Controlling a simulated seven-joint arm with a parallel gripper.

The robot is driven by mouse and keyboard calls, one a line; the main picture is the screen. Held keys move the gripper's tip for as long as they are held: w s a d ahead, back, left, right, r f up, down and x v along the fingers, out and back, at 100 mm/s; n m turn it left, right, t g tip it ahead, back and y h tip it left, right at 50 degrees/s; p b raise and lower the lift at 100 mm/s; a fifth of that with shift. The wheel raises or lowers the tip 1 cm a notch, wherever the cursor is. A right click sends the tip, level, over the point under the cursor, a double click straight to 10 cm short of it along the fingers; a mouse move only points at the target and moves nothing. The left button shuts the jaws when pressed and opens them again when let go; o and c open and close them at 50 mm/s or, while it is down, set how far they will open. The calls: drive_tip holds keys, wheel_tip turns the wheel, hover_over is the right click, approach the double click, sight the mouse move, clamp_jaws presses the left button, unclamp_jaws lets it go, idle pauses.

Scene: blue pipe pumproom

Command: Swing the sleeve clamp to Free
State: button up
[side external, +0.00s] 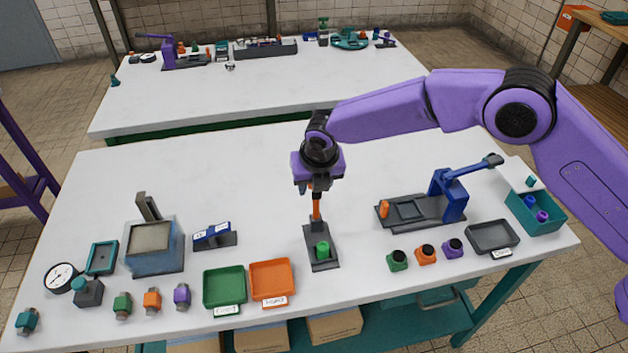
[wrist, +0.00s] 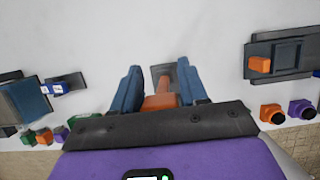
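A small dark-based fixture (side external: 323,262) stands near the middle of the table, with a green block on its front part and an upright orange lever (side external: 317,207) at its back. I take it to be the sleeve clamp; no Free marking is readable. My gripper (side external: 317,184) points down directly over the lever. In the wrist view, my gripper's blue fingers (wrist: 159,82) stand apart on either side of the orange lever (wrist: 160,101), with pale table showing between the fingertips and the lever's thin part. Whether either finger touches the lever is hidden.
A blue press (side external: 450,198) on a dark base stands to the right. Green (side external: 224,306) and orange trays lie front left, beside a blue labelled block (side external: 214,237). Several coloured knobs (side external: 425,254) line the front right. The table behind the fixture is clear.

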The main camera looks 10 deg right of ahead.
drive_tip(key=shift+o, duration=0.8)
drive_tip(key=shift+s+f, duration=0.1)
drive_tip(key=v, duration=1.7)
drive_tip(key=shift+r, duration=0.25)
